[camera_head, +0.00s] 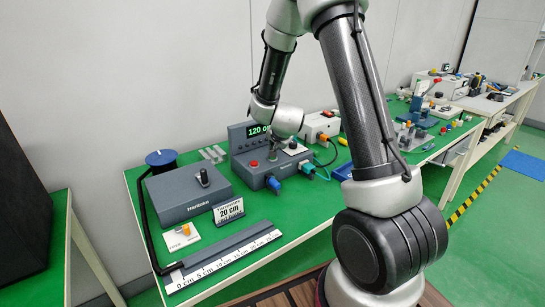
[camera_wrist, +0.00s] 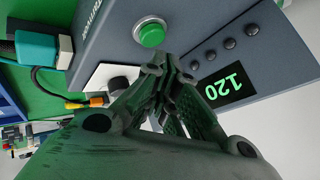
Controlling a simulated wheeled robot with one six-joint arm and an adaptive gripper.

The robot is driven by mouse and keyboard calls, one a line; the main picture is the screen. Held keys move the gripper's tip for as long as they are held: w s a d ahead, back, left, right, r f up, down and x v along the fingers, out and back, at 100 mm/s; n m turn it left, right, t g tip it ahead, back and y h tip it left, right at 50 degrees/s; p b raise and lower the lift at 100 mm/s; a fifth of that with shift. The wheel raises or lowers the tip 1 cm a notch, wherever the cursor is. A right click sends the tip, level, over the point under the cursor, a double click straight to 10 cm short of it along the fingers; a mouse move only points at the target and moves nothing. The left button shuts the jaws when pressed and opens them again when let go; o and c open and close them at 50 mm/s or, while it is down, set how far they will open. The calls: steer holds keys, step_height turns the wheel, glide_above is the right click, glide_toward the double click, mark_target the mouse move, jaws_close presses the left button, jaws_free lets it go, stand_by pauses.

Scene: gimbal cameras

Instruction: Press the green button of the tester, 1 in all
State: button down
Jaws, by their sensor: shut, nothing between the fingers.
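The tester (camera_head: 259,178) is a blue-grey box with an upright back panel and a lit green display (camera_head: 258,131) reading 120. It stands on the green table top; its red button (camera_head: 254,163) shows in the head view. In the wrist view, the green button (camera_wrist: 151,35) sits in a silver ring on the tester's face. My gripper (camera_wrist: 160,63) is shut and empty, its fingertips beside the green button in the picture. I cannot tell the gap between them. In the head view my arm's end is over the tester, and I cannot make out the green button there.
A grey box (camera_head: 187,191) with a black knob stands left of the tester. A blue connector (camera_head: 273,184) and teal connector (camera_head: 306,168) stick out of the tester. More equipment stands to the right.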

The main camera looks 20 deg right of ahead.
steer(key=shift+r, duration=0.1)
steer(key=shift+d+r, duration=0.1)
steer(key=shift+r, duration=2.35)
